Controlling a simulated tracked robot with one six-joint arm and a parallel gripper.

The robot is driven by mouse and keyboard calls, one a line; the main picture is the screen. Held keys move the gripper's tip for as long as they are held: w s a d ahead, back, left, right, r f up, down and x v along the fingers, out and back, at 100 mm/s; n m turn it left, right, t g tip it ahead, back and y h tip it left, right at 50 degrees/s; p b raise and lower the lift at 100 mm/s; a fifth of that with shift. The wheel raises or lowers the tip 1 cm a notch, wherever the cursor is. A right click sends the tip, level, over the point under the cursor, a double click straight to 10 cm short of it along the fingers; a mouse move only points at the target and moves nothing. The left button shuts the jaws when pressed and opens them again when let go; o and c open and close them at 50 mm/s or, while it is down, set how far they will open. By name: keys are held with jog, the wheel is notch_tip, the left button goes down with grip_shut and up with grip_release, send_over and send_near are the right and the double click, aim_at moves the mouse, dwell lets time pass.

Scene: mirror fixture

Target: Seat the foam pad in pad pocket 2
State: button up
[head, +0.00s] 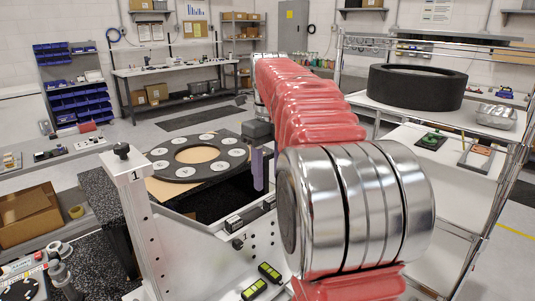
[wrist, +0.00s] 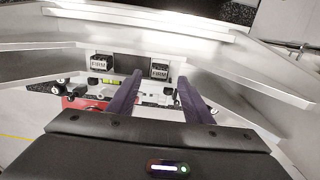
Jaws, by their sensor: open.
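My gripper (wrist: 160,80) is open, its two dark purple fingers spread apart with nothing seen held between them. In the head view my gripper (head: 260,168) shows beyond my arm, above the white fixture (head: 205,255). In the wrist view two dark blocks marked FIRM, a left one (wrist: 101,62) and a right one (wrist: 160,68), sit ahead of the fingertips with a plain dark patch (wrist: 131,65) between them. I cannot tell whether any of these is the foam pad. No mark for pocket 2 is readable; a "1" shows on the fixture's post.
A black ring with several pale discs (head: 168,170) lies on a table behind the fixture. Pale metal bars (wrist: 250,65) flank my gripper in the wrist view. A shelf rack with a large black ring (head: 415,88) stands at the right. Green-yellow levels (head: 269,272) sit near the fixture's front.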

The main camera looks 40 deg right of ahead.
aim_at(269, 198)
notch_tip(269, 198, up, 6)
dwell(0.4)
jog(key=shift+s, duration=0.1)
dwell(0.7)
